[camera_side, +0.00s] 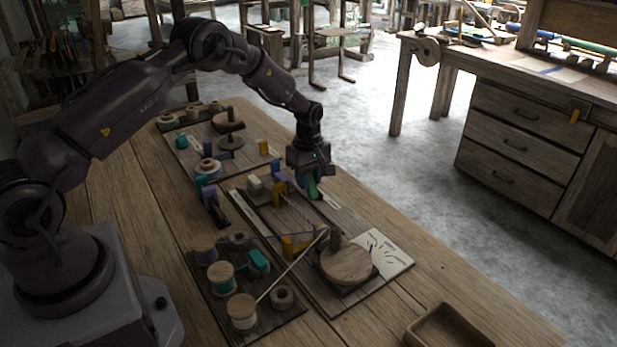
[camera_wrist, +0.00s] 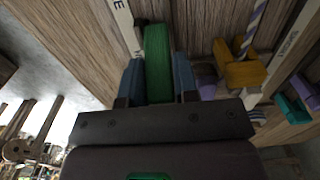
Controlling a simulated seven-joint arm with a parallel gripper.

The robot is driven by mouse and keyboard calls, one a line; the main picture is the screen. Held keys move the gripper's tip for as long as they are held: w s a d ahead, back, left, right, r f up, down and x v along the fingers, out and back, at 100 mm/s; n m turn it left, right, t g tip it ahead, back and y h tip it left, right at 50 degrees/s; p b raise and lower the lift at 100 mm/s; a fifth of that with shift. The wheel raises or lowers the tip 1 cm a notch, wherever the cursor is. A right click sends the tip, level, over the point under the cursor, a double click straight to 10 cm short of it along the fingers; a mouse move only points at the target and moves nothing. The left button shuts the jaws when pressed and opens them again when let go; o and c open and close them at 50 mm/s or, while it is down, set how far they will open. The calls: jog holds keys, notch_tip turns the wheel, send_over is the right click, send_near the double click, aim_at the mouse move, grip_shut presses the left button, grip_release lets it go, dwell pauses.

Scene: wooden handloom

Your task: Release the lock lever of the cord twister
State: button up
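The cord twister's wooden board (camera_side: 335,297) lies on the table with a round wooden disc (camera_side: 345,262), a yellow hook block (camera_side: 297,246) and a twisted cord. My gripper (camera_side: 313,192) points down at the board's far end. Its two blue fingers (camera_wrist: 157,82) lie against both sides of a green upright piece (camera_wrist: 158,50), which looks like the lock lever. This green piece also shows below my gripper in the side view (camera_side: 313,187). A white lettered strip (camera_wrist: 124,22) runs beside it; most letters are cut off. The lever's lower end is hard to make out.
A board with thread spools (camera_side: 243,312) lies at the near left, and another with small coloured parts (camera_side: 207,165) lies behind. A pale card (camera_side: 395,255) lies right of the disc. An empty wooden tray (camera_side: 450,328) stands at the near right. The table's right strip is clear.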

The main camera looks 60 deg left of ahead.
aim_at(313, 187)
grip_shut()
jog(key=shift+d, duration=0.1)
jog(key=y, duration=0.1)
jog(key=d+y, duration=0.1)
jog(key=y, duration=0.2)
jog(key=shift+d+r, duration=0.25)
jog(key=shift+d, duration=0.15)
jog(key=y, duration=0.1)
jog(key=d+y, duration=0.1)
jog(key=y, duration=0.1)
jog(key=d+y, duration=0.1)
jog(key=y, duration=0.1)
jog(key=shift+f, duration=0.1)
jog(key=shift+y, duration=0.4)
jog(key=o, duration=0.5)
grip_release()
jog(key=shift+d, duration=0.15)
